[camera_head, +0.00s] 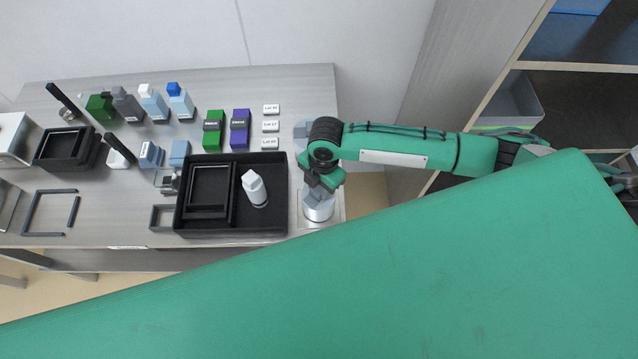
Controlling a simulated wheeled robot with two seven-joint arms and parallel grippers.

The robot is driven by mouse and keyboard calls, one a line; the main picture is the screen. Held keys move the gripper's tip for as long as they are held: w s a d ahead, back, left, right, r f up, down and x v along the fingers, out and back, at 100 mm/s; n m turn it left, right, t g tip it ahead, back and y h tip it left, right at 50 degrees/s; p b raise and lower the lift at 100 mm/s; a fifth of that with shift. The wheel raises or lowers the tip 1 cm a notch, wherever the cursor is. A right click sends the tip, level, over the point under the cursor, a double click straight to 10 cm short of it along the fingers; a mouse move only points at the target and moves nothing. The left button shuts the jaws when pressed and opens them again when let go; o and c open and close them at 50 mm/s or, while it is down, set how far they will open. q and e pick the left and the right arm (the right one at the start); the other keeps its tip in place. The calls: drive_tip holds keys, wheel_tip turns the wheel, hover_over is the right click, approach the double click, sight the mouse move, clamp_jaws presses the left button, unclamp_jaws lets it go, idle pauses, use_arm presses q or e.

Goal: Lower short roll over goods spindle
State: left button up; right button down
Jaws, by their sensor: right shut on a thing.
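My right gripper (318,193) reaches in from the right and points down at the right end of the table. It is shut on a short pale grey roll (319,212), which shows just below the fingers. The roll is over a light square plate (303,222) right of the black tray. The goods spindle cannot be made out; the roll and gripper cover that spot. I cannot tell whether the roll is around the spindle or above it. My left gripper is not in view.
A black tray (233,234) with a white bottle (256,188) stands close left of the roll. Green (213,130) and purple (239,130) boxes and small labels (270,126) stand behind. Several bottles and a black container (62,147) are farther left. A shelf (560,66) is at right.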

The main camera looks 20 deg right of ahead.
drive_tip(key=shift+r+p, duration=0.1)
drive_tip(key=shift+p, duration=0.25)
idle(0.3)
drive_tip(key=shift+f, duration=0.25)
idle(0.5)
drive_tip(key=c, duration=0.9)
unclamp_jaws()
drive_tip(key=c, duration=0.4)
drive_tip(key=shift+o, duration=0.2)
wheel_tip(320, 180, up, 7)
drive_tip(key=p, duration=0.7)
drive_tip(key=shift+p, duration=0.3)
